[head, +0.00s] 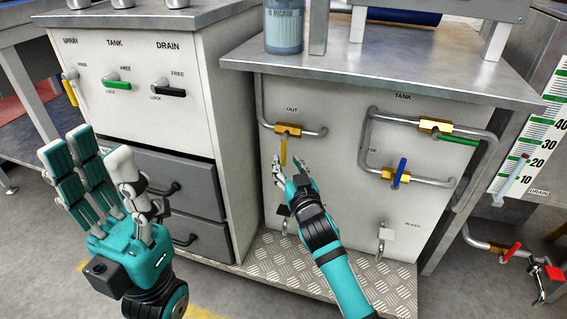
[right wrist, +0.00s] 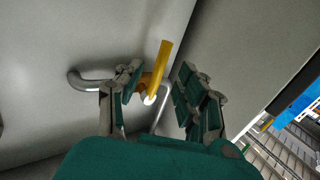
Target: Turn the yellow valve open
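The yellow valve lever (head: 283,152) hangs straight down from a brass valve body (head: 287,130) on the pipe under the label OUT. In the right wrist view the yellow lever (right wrist: 160,68) shows between the spread fingers of my right gripper (right wrist: 158,88). My right gripper (head: 289,172) is open and empty just below and in front of the lever; I cannot tell whether it touches it. My left gripper (head: 105,170) is open and empty, raised in front of the left cabinet's drawers.
The left cabinet carries yellow (head: 70,92), green (head: 112,82) and black (head: 170,91) levers. Right of OUT, the TANK pipes hold a green lever (head: 456,141) and a blue lever (head: 400,172). A steel worktop (head: 370,75) overhangs the panel; a tread-plate step (head: 380,287) lies below.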

